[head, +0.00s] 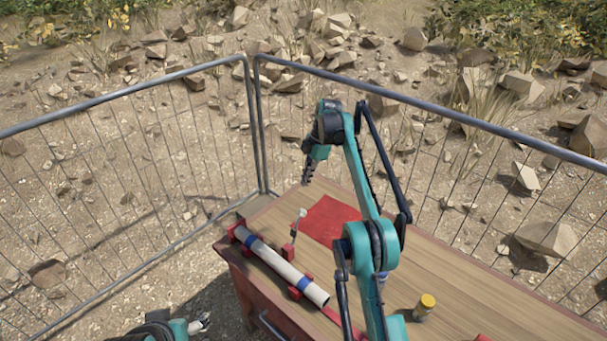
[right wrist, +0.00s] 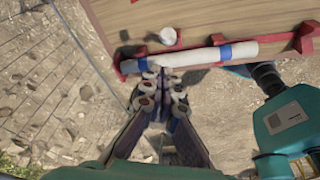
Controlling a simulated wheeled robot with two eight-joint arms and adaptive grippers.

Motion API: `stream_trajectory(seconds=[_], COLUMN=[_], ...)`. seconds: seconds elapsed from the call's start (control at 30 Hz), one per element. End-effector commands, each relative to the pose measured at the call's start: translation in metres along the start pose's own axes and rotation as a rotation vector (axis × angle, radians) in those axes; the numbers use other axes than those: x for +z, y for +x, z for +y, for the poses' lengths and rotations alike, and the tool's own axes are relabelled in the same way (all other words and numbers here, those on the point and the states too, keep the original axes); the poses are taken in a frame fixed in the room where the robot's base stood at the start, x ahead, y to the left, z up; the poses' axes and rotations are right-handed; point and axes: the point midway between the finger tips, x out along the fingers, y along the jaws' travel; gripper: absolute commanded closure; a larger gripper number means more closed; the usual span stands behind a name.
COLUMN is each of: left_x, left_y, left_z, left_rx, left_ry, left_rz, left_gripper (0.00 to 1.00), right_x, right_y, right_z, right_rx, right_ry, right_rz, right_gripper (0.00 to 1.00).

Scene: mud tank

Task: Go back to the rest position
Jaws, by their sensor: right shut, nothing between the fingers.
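My right gripper (head: 306,177) hangs from the raised teal arm and points downward. It is shut and empty. In the right wrist view its fingertips (right wrist: 163,76) are together, below the tube in the picture, with ground and the table edge behind them. My left gripper (head: 200,322) shows only partly at the bottom left of the head view, off the table; its fingers are too small to read. The wooden table (head: 460,275) carries a pale tube (head: 275,262) with blue bands, lying in red holders near the edge. It also shows in the right wrist view (right wrist: 195,56).
A red mat (head: 325,220) lies behind the tube. A small white-headed item (head: 299,216) stands between them. A yellow-capped jar (head: 425,306) stands at the right. A wire fence (head: 120,140) runs behind and left of the table. Rocks (head: 325,35) lie beyond it.

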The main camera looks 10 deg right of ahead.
Motion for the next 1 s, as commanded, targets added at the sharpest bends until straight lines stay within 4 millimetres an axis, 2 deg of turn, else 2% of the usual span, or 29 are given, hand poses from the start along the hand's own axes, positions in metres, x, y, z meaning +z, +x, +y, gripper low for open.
stream_trajectory(seconds=[0.23, 0.47, 0.6, 0.77, 1.0], left_x=[0.002, 0.01, 0.016, 0.022, 0.031], left_y=[0.002, 0.014, 0.022, 0.031, 0.044], left_z=[0.0, 0.0, 0.0, 0.0, 0.0], left_rx=[0.0, 0.0, 0.0, 0.0, 0.0], left_ry=[0.0, 0.0, 0.0, 0.0, 0.0], left_rz=[0.0, 0.0, 0.0, 0.0, 0.0], left_gripper=[0.28, 0.28, 0.28, 0.28, 0.28], right_x=[-0.002, -0.015, -0.026, -0.037, -0.052], right_y=[-0.005, -0.034, -0.053, -0.067, -0.072], right_z=[-0.001, -0.018, -0.039, -0.071, -0.135], right_rx=[0.008, 0.071, 0.127, 0.195, 0.305], right_ry=[0.026, 0.213, 0.36, 0.523, 0.762], right_rz=[-0.006, -0.044, -0.066, -0.079, -0.075], right_gripper=[1.0, 1.0, 1.0, 1.0, 1.0])
